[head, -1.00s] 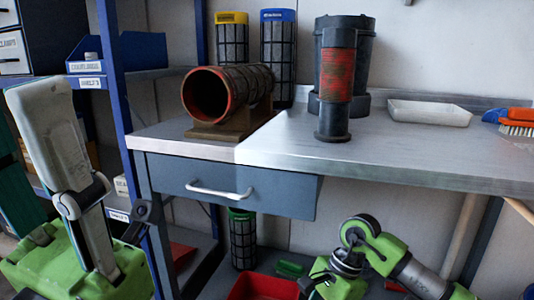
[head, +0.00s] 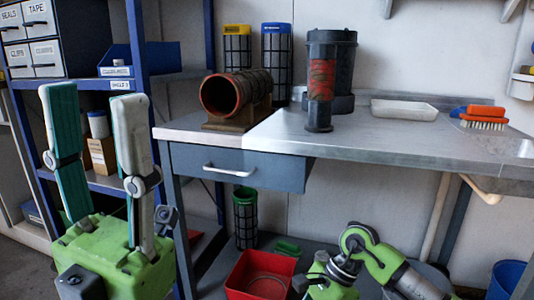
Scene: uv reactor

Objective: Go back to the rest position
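My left gripper (head: 94,97) stands upright at the left in the head view, in front of the blue shelf rack. Its two long fingers, one teal-sided and one pale grey, are well apart with nothing between them, so it is open and empty. My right arm (head: 365,245) shows only as green and grey links at the lower middle, below the bench top. The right gripper itself is not visible.
A metal workbench (head: 400,149) carries a horizontal reactor tube (head: 250,91), a dark upright housing (head: 343,62), a white tray (head: 404,110) and an orange brush (head: 484,117). Below are a red bin (head: 234,291) and a green-topped filter (head: 246,222). The blue rack (head: 139,60) stands close behind my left gripper.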

